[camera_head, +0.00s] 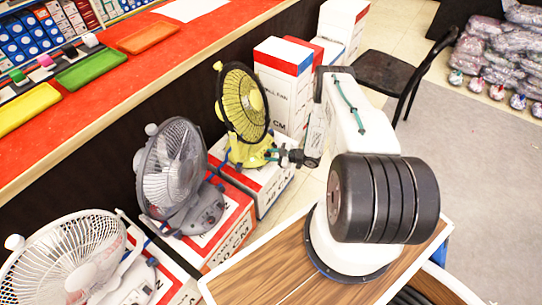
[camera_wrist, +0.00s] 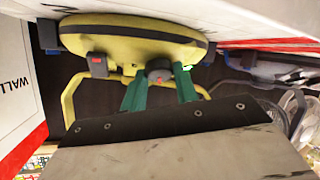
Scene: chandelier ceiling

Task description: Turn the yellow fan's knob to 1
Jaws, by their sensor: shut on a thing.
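The yellow fan (camera_head: 243,103) stands on a box in the head view, with a dark round guard and a yellow base (camera_head: 246,152). My gripper (camera_head: 276,155) reaches that base from the right, at its front. In the wrist view the yellow base (camera_wrist: 130,36) fills the upper middle. My gripper (camera_wrist: 160,80) has green fingers on either side of a grey round knob (camera_wrist: 159,70) with a red mark. The fingers are shut on the knob. A green light shows to the right of it. The numbers around the knob are not readable.
A grey fan (camera_head: 172,172) and a white fan (camera_head: 75,262) stand on boxes to the left and nearer. White boxes (camera_head: 283,88) stand behind the yellow fan. A red counter (camera_head: 100,92) runs along the left. A black chair (camera_head: 390,72) is behind my arm.

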